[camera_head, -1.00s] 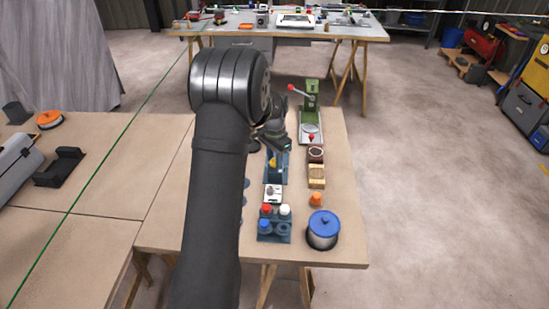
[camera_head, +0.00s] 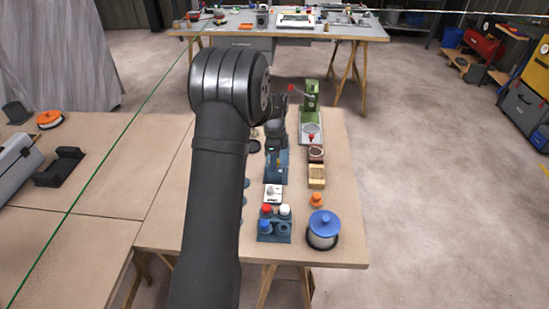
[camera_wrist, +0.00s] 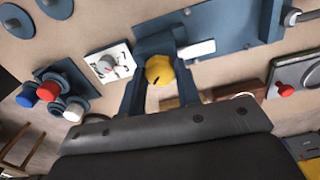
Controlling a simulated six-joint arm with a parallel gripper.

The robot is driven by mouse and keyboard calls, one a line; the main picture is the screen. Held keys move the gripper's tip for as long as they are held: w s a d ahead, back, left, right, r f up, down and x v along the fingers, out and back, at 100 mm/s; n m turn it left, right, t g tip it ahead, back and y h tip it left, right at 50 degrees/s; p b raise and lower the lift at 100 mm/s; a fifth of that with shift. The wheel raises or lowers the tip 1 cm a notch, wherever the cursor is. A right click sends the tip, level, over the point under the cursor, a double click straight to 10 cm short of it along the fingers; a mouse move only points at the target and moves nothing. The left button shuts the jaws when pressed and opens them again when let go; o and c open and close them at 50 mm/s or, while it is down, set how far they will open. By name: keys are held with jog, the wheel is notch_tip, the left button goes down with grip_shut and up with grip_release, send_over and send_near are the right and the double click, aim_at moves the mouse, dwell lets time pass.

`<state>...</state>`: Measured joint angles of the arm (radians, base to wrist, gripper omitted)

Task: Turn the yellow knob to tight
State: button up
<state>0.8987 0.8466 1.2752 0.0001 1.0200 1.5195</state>
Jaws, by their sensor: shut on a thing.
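The yellow knob (camera_wrist: 159,70) sits between the fingers of my gripper (camera_wrist: 160,62) in the wrist view, and the gripper is shut on it. A dark mark shows on the knob's face, towards its lower left. The knob belongs to a blue-grey fixture (camera_wrist: 228,30) on the table, with a small white plate (camera_wrist: 197,50) beside the knob. I cannot read any tight marking.
A white dial box (camera_wrist: 110,63) stands close to the knob. Nearby is a rack (camera_head: 286,238) with red, white and blue caps. A blue-lidded pot (camera_head: 323,232), an orange piece (camera_head: 316,200), wooden blocks (camera_head: 317,183) and a green press (camera_head: 311,115) line the right side.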

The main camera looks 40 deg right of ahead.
jog(key=shift+m, duration=0.5)
dwell(0.3)
jog(key=o, duration=1)
jog(key=shift+c, duration=0.2)
notch_tip(320, 180, up, 18)
jog(key=shift+f, duration=0.25)
jog(key=shift+f, duration=0.1)
notch_tip(320, 180, down, 17)
jog(key=shift+f, duration=0.2)
